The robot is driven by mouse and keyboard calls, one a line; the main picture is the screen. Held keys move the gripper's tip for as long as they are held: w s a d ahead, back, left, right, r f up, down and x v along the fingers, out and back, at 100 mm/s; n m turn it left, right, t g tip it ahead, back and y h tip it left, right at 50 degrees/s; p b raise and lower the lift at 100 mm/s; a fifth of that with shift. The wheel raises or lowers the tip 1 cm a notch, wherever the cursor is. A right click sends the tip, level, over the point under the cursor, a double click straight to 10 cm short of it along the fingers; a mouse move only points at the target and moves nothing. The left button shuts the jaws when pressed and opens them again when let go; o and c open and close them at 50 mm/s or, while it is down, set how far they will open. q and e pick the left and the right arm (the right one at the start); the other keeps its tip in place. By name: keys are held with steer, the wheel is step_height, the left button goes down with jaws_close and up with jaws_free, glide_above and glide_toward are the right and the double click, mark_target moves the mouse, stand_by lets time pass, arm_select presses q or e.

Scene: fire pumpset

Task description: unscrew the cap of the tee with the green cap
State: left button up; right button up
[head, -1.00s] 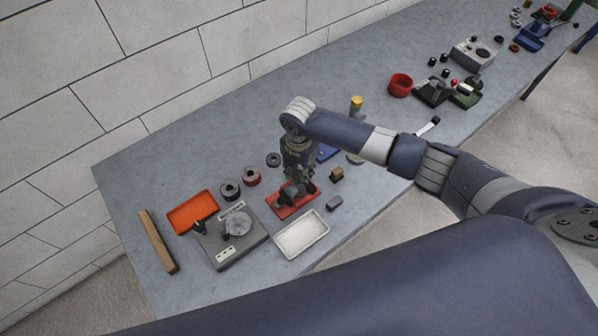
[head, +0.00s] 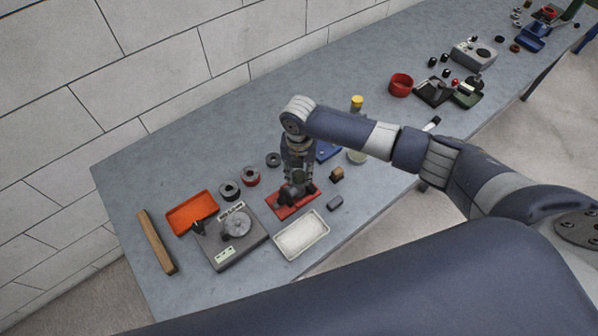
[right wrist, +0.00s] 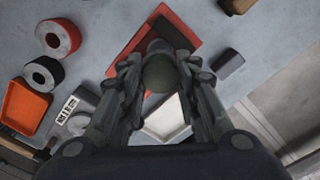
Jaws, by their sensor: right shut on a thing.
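In the right wrist view a dark green round cap (right wrist: 160,76) sits between the fingertips of my right gripper (right wrist: 157,82). The gripper is shut on it from above. Behind the cap a dark grey part of the tee (right wrist: 157,46) shows. The tee stands over a red base plate (right wrist: 182,28), which also shows in the head view (head: 292,211). In the head view my right gripper (head: 297,188) points down over this plate and hides the cap. My left gripper is in neither current view.
A white tray (head: 322,230) lies in front of the red plate. A grey device with a round disc (head: 222,254) and an orange tray (head: 176,219) stand to its left. Black and red rings (head: 229,183) lie behind. A small dark block (head: 335,203) is to the right.

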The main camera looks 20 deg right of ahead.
steer(key=n, duration=0.2)
steer(key=shift+n+b, duration=0.3)
steer(key=shift+b, duration=0.05)
steer(key=shift+n, duration=1)
steer(key=shift+d+n+b, duration=0.1)
steer(key=shift+n+b, duration=0.35)
steer(key=shift+n, duration=0.25)
steer(key=n, duration=0.3)
steer(key=shift+b, duration=0.3)
